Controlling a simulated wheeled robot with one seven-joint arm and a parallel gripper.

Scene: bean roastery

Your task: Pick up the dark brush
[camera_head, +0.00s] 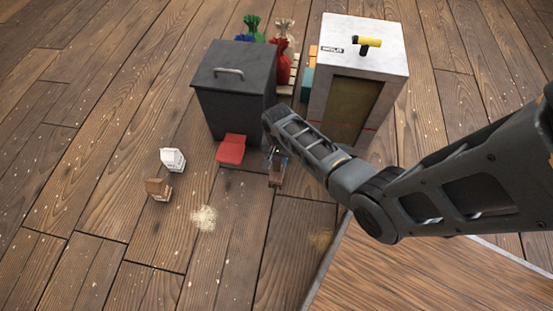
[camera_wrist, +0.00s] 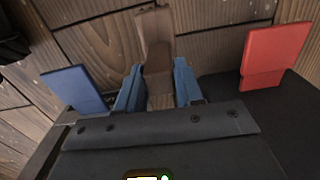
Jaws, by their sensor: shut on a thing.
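A brown brush-like piece, which I take for the dark brush, shows in the wrist view (camera_wrist: 155,55), with a lighter upper part and a darker patch below. My gripper (camera_wrist: 158,88) has its blue fingers on either side of it and is shut on it. In the head view my gripper (camera_head: 277,158) points down beside the front of a dark bin, and the brown brush (camera_head: 276,178) shows below it, close to the floor. I cannot tell whether the brush touches the floor. Part of it is hidden between the fingers.
A dark lidded bin (camera_head: 222,98) stands behind, with a red flat piece (camera_head: 231,150) at its front. A white cabinet (camera_head: 385,75) bears a yellow-and-black tool (camera_head: 368,42). Small white (camera_head: 172,160) and brown (camera_head: 158,189) boxes and pale spilled material (camera_head: 203,219) lie left. A wooden tabletop (camera_head: 420,275) is nearby.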

